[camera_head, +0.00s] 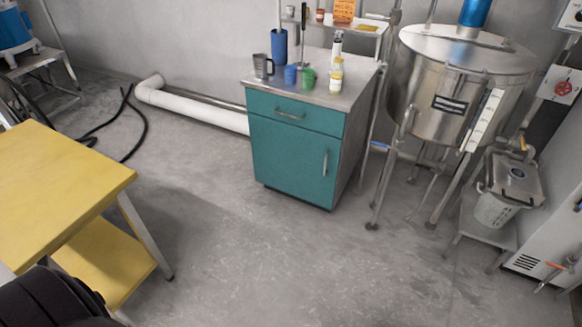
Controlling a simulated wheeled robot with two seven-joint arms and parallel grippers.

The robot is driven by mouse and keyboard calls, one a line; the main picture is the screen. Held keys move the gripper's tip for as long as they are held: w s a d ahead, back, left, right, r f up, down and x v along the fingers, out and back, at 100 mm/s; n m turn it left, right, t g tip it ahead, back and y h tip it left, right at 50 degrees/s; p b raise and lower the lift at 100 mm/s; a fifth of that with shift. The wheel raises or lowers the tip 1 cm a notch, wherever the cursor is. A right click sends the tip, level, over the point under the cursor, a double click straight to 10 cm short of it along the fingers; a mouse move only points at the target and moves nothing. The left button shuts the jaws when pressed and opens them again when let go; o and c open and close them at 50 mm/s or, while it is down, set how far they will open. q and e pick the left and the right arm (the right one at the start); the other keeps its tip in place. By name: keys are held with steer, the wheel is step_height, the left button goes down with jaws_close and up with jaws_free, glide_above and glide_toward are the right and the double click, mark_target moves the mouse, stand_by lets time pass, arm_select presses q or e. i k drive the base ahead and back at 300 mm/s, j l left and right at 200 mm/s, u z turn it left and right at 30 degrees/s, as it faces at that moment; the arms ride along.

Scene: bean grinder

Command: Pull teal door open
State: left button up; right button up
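A small cabinet with a grey top stands against the back wall. Its teal door (284,163) is shut, with a vertical metal handle (325,163) near the right edge. Above the door is a teal drawer (271,113) with a horizontal handle (290,115), also shut. Neither of my grippers shows in the head view. A dark rounded shape at the bottom left corner may be part of my body.
Cups and bottles stand on the cabinet top (344,100). A yellow table (60,190) is at the left. A steel tank (450,90) on legs stands right of the cabinet, near a grey bin (495,209). The concrete floor (270,260) before the cabinet is clear.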

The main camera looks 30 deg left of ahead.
mark_target(299, 162)
steer(key=i+j+u, duration=0.25)
steer(key=i+j, duration=0.5)
steer(key=i, duration=0.15)
